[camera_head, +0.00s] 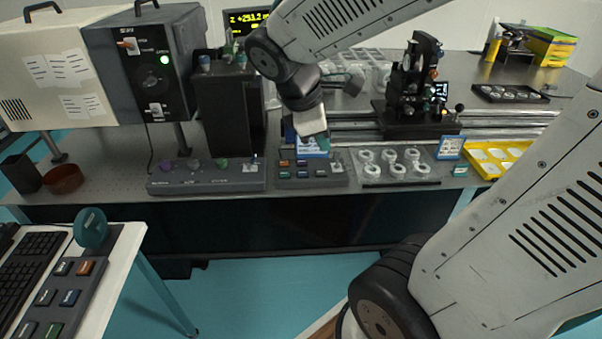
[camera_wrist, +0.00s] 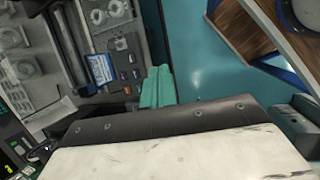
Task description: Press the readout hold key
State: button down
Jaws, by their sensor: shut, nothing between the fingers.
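A grey key panel (camera_head: 312,181) with several small coloured keys lies at the front edge of the optical table. It also shows in the wrist view (camera_wrist: 113,46). One key is orange-red (camera_head: 302,163), the others mostly blue or dark; the labels are too small to read, so I cannot tell which is the hold key. My gripper (camera_head: 322,143) is shut and empty, with teal fingers, and appears over the panel's back part. In the wrist view the fingers (camera_wrist: 158,88) show beside the panel's keys. Contact with a key is not visible. A lit readout (camera_head: 248,20) stands behind.
A knob strip (camera_head: 206,177) adjoins the panel on the left, and a clear tray of round parts (camera_head: 396,166) on the right. A dark tower (camera_head: 229,110) stands behind left. Another key panel (camera_head: 60,297) lies on the white desk at front left.

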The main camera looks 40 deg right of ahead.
jog(key=w+d+f+n+h, duration=0.3)
jog(key=w+d+f+n, duration=0.2)
jog(key=w+n, duration=0.5)
jog(key=n+t+h, duration=0.1)
jog(key=n, duration=0.7)
send_over(300, 174)
notch_tip(300, 174, down, 5)
jog(key=shift+f, duration=0.2)
jog(key=shift+f, duration=4.4)
jog(key=shift+f, duration=0.4)
